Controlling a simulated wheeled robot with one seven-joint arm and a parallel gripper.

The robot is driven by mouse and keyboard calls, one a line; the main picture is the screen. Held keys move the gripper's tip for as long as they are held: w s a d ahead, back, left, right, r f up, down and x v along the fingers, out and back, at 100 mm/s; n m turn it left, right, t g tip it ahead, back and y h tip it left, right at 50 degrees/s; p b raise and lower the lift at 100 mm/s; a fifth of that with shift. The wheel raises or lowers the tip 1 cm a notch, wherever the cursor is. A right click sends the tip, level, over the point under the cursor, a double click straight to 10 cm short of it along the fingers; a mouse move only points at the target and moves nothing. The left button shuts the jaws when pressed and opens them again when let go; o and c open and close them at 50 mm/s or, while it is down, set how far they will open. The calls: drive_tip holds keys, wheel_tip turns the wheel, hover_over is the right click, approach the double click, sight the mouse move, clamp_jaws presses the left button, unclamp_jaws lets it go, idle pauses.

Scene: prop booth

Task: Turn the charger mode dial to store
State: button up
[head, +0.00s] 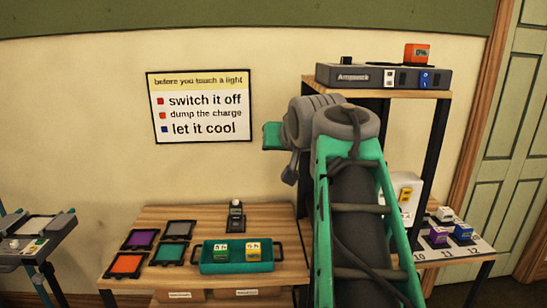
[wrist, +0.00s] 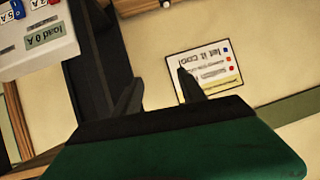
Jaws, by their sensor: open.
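I cannot make out a mode dial or a "store" mark in either view. A white panel box with a "load 0 A" display (wrist: 45,35) is at the upper left of the wrist view. A white box (head: 405,190), partly hidden behind my arm, stands on the right rack in the head view. My gripper (wrist: 158,82) is open and empty, its two dark fingers apart, with the wall and sign beyond. In the head view, my wrist hangs in front of the wall, above the table; the fingertips cannot be made out there.
A grey Amprack unit (head: 383,77) with an orange block (head: 417,54) is on the top shelf. The wooden table (head: 165,215) holds coloured pads, a teal tray (head: 237,267) and a small dark device (head: 235,215). Numbered spots (head: 460,253) hold blocks. A wall sign (head: 200,106) hangs left.

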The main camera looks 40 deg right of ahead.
drive_tip(key=shift+n+y, duration=0.3)
drive_tip(key=shift+y, duration=0.1)
drive_tip(key=shift+s+a+f, duration=0.2)
drive_tip(key=shift+a+f, duration=1.25)
drive_tip(key=shift+a, duration=0.2)
